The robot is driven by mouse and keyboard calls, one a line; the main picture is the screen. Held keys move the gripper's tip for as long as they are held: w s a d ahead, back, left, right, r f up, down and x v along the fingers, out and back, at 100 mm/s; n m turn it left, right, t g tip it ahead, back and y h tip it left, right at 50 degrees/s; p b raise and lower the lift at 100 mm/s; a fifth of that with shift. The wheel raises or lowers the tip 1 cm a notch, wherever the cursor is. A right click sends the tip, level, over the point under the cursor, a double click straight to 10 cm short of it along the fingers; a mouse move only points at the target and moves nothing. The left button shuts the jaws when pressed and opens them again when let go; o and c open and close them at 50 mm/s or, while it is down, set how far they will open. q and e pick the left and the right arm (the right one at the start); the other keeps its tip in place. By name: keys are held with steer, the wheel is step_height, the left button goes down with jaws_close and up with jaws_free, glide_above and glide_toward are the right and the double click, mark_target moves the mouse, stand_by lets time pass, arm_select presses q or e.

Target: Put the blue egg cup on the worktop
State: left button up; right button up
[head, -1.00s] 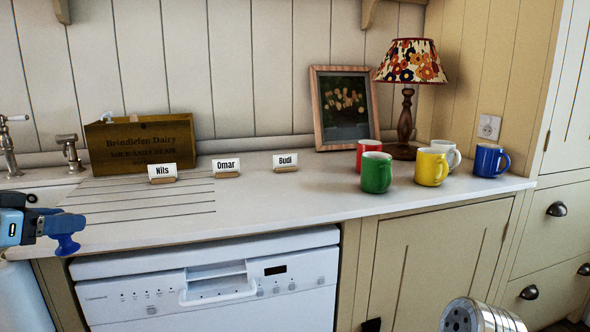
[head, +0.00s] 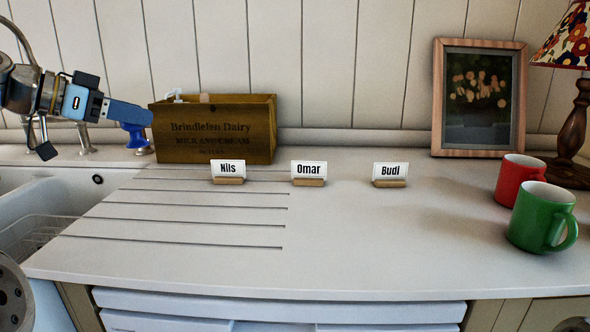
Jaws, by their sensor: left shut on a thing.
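Whether the cup's lower end touches anything is hard to tell. The worktop is white, with drainage grooves on its left part. My right gripper is not in view.
A wooden crate (head: 220,130) stands at the back. Name cards Nils (head: 228,170), Omar (head: 308,171) and Budi (head: 389,173) stand before it. Red (head: 518,180) and green (head: 541,217) mugs, a picture frame (head: 478,97) and a lamp (head: 572,130) are right. The sink (head: 40,200) is left. The middle front is clear.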

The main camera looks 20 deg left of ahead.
arm_select(q)
steer(key=shift+d, duration=0.15)
steer(key=w+d+f+b, duration=0.1)
steer(key=w+d+f, duration=0.1)
steer(key=d+f, duration=0.1)
steer(key=w+d+f+b, duration=0.1)
steer(key=w+d+f, duration=0.2)
steer(key=d, duration=0.1)
steer(key=w+d+f+b, duration=0.1)
steer(key=w+d+f, duration=0.1)
steer(key=d+f, duration=0.1)
steer(key=shift+w+d+f, duration=0.1)
steer(key=shift+w+d, duration=0.15)
steer(key=shift+w, duration=0.05)
steer(key=shift+w+d+f, duration=0.1)
steer(key=shift+d+f, duration=0.05)
steer(key=shift+f, duration=0.8)
steer(key=shift+w+d+f, duration=0.1)
steer(key=shift+d+f, duration=0.05)
steer(key=shift+f, duration=0.8)
steer(key=shift+b, duration=0.3)
steer(key=o, duration=0.6)
steer(key=shift+f, duration=0.15)
steer(key=o, duration=0.4)
steer(key=shift+o, duration=0.2)
